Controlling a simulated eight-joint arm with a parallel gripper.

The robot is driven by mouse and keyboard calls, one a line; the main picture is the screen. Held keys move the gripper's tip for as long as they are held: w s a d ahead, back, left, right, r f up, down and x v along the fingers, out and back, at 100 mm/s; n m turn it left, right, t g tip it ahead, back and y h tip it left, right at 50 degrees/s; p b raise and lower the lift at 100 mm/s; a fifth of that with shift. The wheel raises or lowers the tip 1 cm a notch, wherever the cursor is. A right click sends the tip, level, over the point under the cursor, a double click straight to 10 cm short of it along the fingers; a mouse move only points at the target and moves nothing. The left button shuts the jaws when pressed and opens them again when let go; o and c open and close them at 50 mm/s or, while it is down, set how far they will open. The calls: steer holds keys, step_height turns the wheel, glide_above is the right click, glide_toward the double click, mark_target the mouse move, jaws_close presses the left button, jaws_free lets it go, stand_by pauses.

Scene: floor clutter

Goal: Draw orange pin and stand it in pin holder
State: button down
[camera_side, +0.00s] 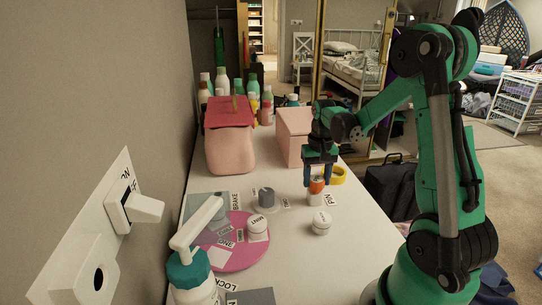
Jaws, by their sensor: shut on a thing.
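The orange pin (317,186) shows as a short orange piece between the two blue fingers of my gripper (318,178). The fingers are shut on it and point down. Directly below the orange piece is a white round piece (315,199), beside a label reading PIN (330,199). I cannot tell whether this white piece is the pin holder or part of the pin, nor whether the pin sits in it or just above it. The pin looks about upright.
A grey knob (266,195) and white labelled caps (321,222) stand nearby, one on a pink disc (235,250). A yellow ring (337,176) lies behind the gripper. Pink boxes (230,148) and several bottles (251,84) stand farther back. A pump bottle (193,275) is in front.

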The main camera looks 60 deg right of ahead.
mark_target(317, 179)
steer(key=shift+f, duration=0.2)
steer(key=shift+c, duration=1)
jaws_free()
steer(key=shift+r, duration=2.85)
steer(key=a+r+n+t, duration=0.2)
steer(key=a+n+t, duration=0.1)
steer(key=a, duration=0.7)
steer(key=a+r+n+t, duration=0.1)
steer(key=a+n+t, duration=0.3)
steer(key=a, duration=0.7)
steer(key=shift+r+n, duration=0.35)
steer(key=shift+n, duration=0.75)
